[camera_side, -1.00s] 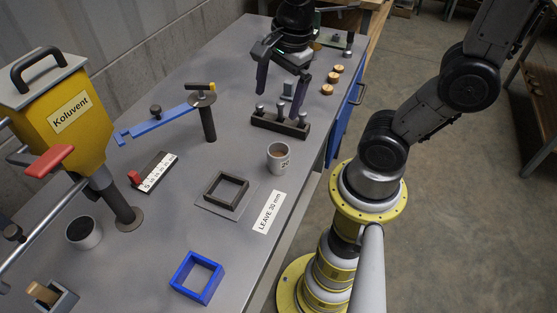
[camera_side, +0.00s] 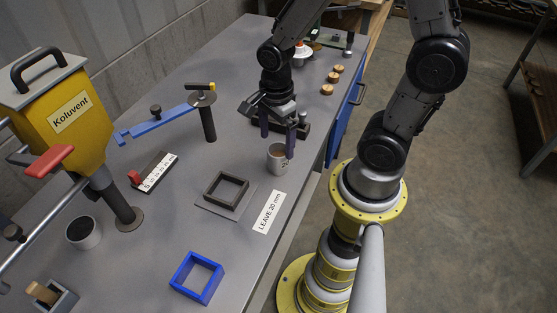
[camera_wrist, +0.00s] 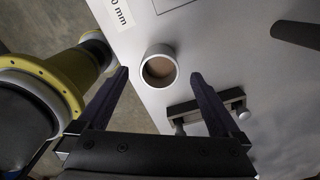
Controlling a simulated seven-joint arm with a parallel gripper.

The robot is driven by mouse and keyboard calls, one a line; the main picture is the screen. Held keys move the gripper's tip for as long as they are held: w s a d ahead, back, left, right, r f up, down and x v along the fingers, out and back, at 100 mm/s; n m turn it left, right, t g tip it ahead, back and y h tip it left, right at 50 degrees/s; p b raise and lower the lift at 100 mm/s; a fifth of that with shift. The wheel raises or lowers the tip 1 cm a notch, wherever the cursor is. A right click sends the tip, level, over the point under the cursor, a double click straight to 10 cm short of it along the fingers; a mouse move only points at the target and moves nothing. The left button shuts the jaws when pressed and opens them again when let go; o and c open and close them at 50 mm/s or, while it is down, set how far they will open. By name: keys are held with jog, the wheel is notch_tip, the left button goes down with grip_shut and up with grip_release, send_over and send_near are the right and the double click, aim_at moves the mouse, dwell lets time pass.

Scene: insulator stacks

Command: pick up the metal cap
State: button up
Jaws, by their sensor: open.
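My gripper (camera_side: 277,138) is open and points down just above the cup. In the wrist view the fingertips (camera_wrist: 160,76) are wide apart, one towards each side of the cup, with gaps to its wall. One finger partly covers the cup's upper right side in the side view.
A dark rack with metal pins (camera_side: 304,128) stands close behind the cup, partly hidden by my gripper. A dark square frame on a plate (camera_side: 207,196) and a "LEAVE 30 mm" label (camera_side: 269,212) lie nearer. A blue frame (camera_side: 178,275) is farther forward.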

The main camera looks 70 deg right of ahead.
aim_at(278, 150)
jog(key=f, duration=0.4)
jog(key=shift+s+d+f, duration=0.15)
jog(key=shift+d+f, duration=0.1)
jog(key=shift+f, duration=0.15)
jog(key=c, duration=1.6)
jog(key=shift+r, duration=0.2)
